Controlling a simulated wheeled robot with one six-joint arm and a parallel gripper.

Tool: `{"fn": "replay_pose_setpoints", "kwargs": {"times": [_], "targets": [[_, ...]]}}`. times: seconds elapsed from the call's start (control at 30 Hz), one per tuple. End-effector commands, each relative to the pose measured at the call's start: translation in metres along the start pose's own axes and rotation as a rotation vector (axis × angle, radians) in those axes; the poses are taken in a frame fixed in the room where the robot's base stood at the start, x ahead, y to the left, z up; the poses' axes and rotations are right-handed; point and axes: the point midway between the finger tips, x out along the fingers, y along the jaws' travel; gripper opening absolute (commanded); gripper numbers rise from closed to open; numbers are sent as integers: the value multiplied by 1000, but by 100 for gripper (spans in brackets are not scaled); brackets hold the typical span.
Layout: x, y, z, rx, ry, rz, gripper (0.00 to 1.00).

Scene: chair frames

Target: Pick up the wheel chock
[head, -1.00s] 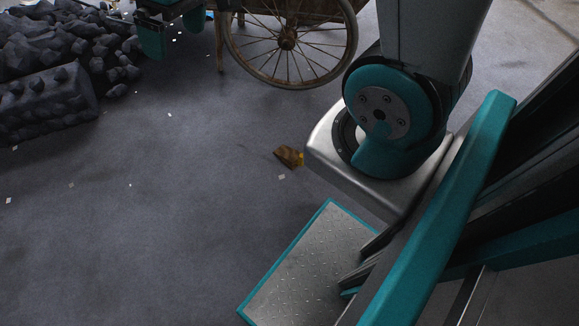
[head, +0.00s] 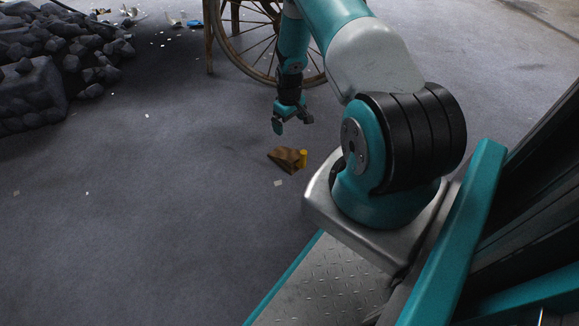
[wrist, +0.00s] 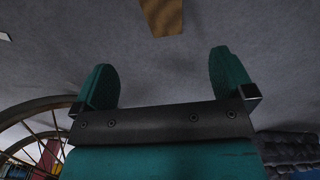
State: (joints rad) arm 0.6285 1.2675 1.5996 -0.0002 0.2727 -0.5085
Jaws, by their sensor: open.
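The wheel chock is a small brown wedge (head: 286,159) with a yellow part at its right end, lying on the grey floor in the head view. In the wrist view part of the brown chock (wrist: 162,15) shows at the top edge, beyond the fingertips, with the rest cut off. My gripper (head: 291,124) hangs above the floor, just behind the chock in the head view. In the wrist view its two teal fingers (wrist: 163,80) are wide apart with nothing between them.
A cart wheel with wooden spokes (head: 250,50) stands behind my arm. A heap of dark rocks (head: 40,75) lies at the upper left. Small pale scraps, one near the chock (head: 278,183), dot the floor. The floor to the left of the chock is clear.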

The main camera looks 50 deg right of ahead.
Motion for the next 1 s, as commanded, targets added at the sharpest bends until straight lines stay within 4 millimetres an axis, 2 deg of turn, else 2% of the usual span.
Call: {"fn": "replay_pose_setpoints", "kwargs": {"times": [0.03, 0.4, 0.53, 0.77, 1.0], "targets": [[13, 0, 1, 1, -2, 0, 100], [96, -1, 1, 0, -2, -1, 100], [112, -1, 1, 0, -1, -1, 100], [122, -1, 1, 0, -1, 0, 100], [153, -4, 3, 0, -2, -1, 100]]}}
